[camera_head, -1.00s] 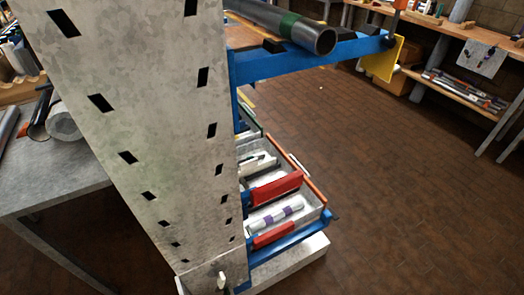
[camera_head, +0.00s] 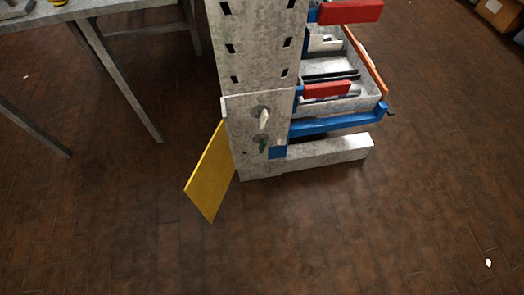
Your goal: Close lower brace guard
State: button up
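A yellow flat panel (camera_head: 210,172), which looks like the lower brace guard, stands out from the lower left edge of the grey slotted mast (camera_head: 258,45). It is swung away from the mast's front face and hangs slightly tilted just above the floor. The mast's lower front plate is uncovered and carries a white handle (camera_head: 264,119) and a small dark green handle (camera_head: 263,145) below it. My gripper is not in view.
A grey foot (camera_head: 325,151) extends right from the mast base. Above it, a blue brace (camera_head: 340,124) bears a grey tray (camera_head: 365,103) with red blocks (camera_head: 326,90). A grey table (camera_head: 95,10) with legs stands at upper left. The brown floor in front is clear.

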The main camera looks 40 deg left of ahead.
aim_at(207, 187)
jog(key=k+j+u, duration=0.15)
jog(key=j+u, duration=0.2)
jog(key=j, duration=0.35)
jog(key=k+j+u, duration=0.1)
jog(key=j+u, duration=0.2)
jog(key=j, duration=0.45)
